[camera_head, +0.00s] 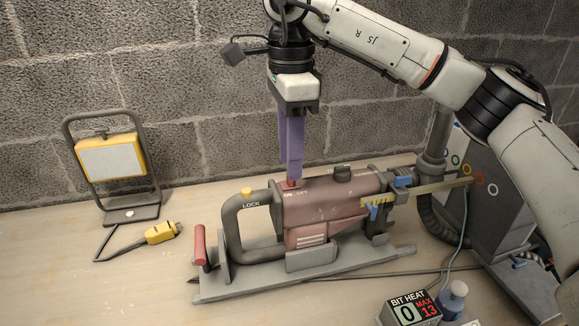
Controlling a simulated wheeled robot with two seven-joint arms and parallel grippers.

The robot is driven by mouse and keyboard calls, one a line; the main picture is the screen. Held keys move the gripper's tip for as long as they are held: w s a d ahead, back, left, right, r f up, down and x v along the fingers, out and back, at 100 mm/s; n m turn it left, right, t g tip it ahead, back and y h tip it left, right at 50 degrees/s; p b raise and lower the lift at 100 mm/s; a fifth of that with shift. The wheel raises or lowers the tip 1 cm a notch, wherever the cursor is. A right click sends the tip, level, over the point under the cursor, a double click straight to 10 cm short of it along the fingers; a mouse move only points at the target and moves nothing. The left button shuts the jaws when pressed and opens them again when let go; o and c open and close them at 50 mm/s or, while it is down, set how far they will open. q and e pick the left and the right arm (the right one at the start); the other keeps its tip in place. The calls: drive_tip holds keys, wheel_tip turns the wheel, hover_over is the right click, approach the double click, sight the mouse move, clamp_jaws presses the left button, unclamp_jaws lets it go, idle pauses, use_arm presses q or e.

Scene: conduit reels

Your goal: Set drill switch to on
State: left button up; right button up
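A dull red drill (325,210) lies on a grey cradle on the bench, its grey loop handle to the left. Its small red switch (290,184) sits on top near the handle, above "ON" and "OFF" lettering. My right gripper (294,176) points straight down from above, its purple fingers together and nothing seen between them. The fingertips are at the switch and partly hide it. I cannot tell whether they touch it or which way the switch is set. My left gripper is not in view.
A yellow work lamp (111,158) stands at the left, with a yellow plug (161,233) beside it. A grey cabinet (490,200) stands right. The front left bench is clear.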

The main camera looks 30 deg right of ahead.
sight(279, 188)
drive_tip(key=shift+f, duration=1.3)
clamp_jaws()
drive_tip(key=shift+w+a+p, duration=0.25)
drive_tip(key=shift+a+p, duration=0.15)
drive_tip(key=shift+a, duration=0.6)
unclamp_jaws()
drive_tip(key=shift+a, duration=0.1)
drive_tip(key=shift+r, duration=0.1)
wheel_tip(279, 188, up, 10)
drive_tip(key=shift+p, duration=0.45)
